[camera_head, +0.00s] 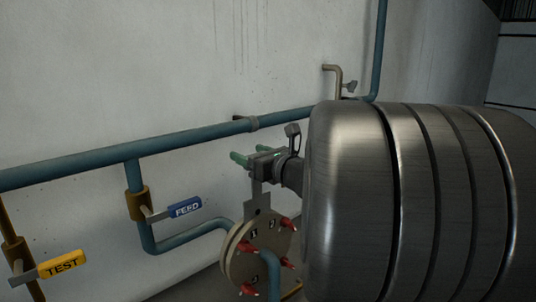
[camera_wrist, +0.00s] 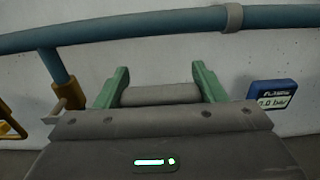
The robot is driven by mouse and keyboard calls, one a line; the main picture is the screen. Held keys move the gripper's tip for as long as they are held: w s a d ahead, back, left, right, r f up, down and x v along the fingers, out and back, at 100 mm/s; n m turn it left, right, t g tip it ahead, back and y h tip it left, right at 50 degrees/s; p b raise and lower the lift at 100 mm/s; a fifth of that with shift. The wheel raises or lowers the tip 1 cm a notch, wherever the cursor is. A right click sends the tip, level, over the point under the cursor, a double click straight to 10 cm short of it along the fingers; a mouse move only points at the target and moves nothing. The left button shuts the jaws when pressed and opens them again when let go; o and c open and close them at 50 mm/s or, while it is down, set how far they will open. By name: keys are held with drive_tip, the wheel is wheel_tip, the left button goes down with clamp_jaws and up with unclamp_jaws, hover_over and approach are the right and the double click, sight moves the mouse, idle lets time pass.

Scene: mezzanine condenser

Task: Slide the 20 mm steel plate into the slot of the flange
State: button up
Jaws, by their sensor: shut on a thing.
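My gripper (camera_head: 251,154) has green fingers and is above the flange in the head view. It is shut on the grey steel plate (camera_head: 258,192), which hangs down below the fingers. In the wrist view, my gripper (camera_wrist: 160,75) shows its two green fingers with a grey bar-like part between them. The round flange (camera_head: 240,262) has several red bolts and number marks on its face. The plate's lower end meets the flange's top edge in the picture. I cannot tell whether it is inside the slot, as the slot is not clearly visible.
A blue pipe (camera_head: 185,138) runs along the wall (camera_head: 110,70) behind. A blue FEED tag (camera_head: 186,207) and a yellow TEST tag (camera_head: 61,264) sit on valve handles at left. A blue pressure display (camera_wrist: 272,94) shows in the wrist view.

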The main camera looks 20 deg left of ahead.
sight(258, 199)
drive_tip(key=shift+f+b, duration=5.05)
drive_tip(key=shift+f, duration=1.05)
drive_tip(key=o, duration=1.6)
drive_tip(key=shift+d, duration=0.1)
drive_tip(key=v, duration=1.3)
drive_tip(key=shift+s+d+b, duration=0.2)
drive_tip(key=shift+d+b, duration=0.05)
drive_tip(key=shift+b, duration=0.1)
drive_tip(key=shift+a, duration=0.1)
drive_tip(key=x, duration=1.3)
drive_tip(key=shift+w+a+p, duration=0.2)
drive_tip(key=shift+a+p, duration=0.05)
drive_tip(key=shift+p, duration=0.15)
drive_tip(key=shift+r, duration=0.15)
